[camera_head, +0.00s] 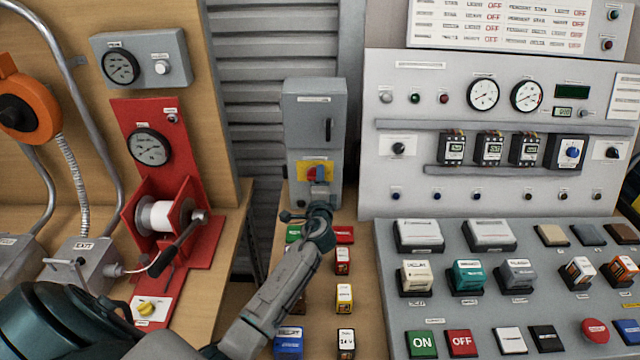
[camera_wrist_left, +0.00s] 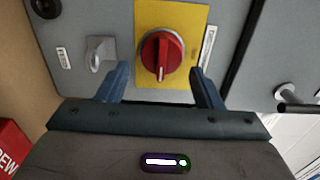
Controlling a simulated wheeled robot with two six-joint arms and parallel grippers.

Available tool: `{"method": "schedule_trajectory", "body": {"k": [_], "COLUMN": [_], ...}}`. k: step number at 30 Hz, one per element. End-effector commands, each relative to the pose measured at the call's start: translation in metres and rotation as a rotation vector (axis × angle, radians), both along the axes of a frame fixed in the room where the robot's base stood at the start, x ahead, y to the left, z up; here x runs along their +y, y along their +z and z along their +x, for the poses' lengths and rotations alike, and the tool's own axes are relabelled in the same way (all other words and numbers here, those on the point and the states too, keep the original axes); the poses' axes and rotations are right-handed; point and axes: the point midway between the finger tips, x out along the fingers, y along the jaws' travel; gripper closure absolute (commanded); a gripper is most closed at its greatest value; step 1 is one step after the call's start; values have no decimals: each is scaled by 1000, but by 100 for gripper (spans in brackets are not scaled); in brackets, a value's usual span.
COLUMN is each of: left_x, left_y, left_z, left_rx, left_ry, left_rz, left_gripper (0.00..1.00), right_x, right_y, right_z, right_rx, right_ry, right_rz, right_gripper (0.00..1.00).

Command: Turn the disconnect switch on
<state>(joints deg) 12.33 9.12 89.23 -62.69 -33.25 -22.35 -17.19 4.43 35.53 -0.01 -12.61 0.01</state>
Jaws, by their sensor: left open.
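The disconnect switch is a red rotary knob (camera_wrist_left: 162,56) on a yellow plate (camera_wrist_left: 146,17), on the front of a grey cabinet (camera_head: 315,120). In the head view my left gripper (camera_head: 318,188) is in front of the cabinet's lower part. My right gripper does not show.
A grey hasp (camera_wrist_left: 99,53) sticks out left of the yellow plate. A black door handle (camera_head: 329,129) is above the switch. Several small labelled blocks (camera_head: 344,298) stand below on the bench. A red winch stand (camera_head: 200,245) is left, a button console (camera_head: 400,300) right.

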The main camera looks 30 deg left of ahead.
Motion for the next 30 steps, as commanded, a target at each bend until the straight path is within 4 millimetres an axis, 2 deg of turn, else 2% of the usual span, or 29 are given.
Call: {"method": "schedule_trajectory", "body": {"k": [5, 12, 18, 23, 30], "left_x": [-10, -35, -51, -56, -56], "left_y": [0, -2, -1, -1, -1], "left_z": [-15, -58, -83, -91, -92], "left_rx": [1, 3, 2, 2, 1], "left_ry": [-1, 0, 0, 0, 0], "left_rz": [-3, -3, -3, -1, 0], "left_gripper": [40, 40, 40, 40, 40], "right_x": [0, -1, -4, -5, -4], "right_y": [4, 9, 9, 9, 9], "right_z": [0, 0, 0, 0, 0], "right_rx": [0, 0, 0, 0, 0], "right_ry": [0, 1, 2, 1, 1], "right_rz": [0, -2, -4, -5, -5], "right_gripper": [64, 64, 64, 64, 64]}}
